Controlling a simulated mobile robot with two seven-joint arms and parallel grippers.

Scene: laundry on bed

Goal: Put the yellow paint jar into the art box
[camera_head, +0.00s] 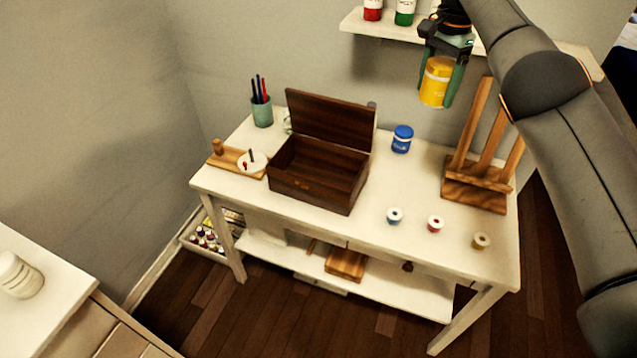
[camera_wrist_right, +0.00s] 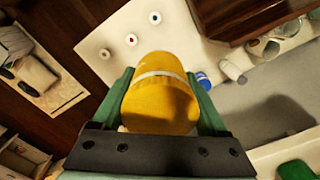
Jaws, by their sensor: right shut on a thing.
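The yellow paint jar (camera_head: 436,82) is held in the air in front of the wall shelf, above the table's back right part. My right gripper (camera_head: 441,77) is shut on it, with a finger on each side. In the right wrist view the yellow jar (camera_wrist_right: 160,95) fills the space between the green fingers (camera_wrist_right: 160,105). The art box (camera_head: 318,172) is a dark wooden box on the white table, with its lid standing open at the back. It looks empty inside. Its dark wood also shows at the top of the right wrist view (camera_wrist_right: 240,18). My left gripper is not in view.
A blue jar (camera_head: 402,139) stands right of the box. A wooden easel (camera_head: 478,165) stands at the table's right. Small spools (camera_head: 435,223) lie along the front. A pen cup (camera_head: 262,110) and wooden board (camera_head: 236,160) are at left. The shelf (camera_head: 385,30) holds red and green jars.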

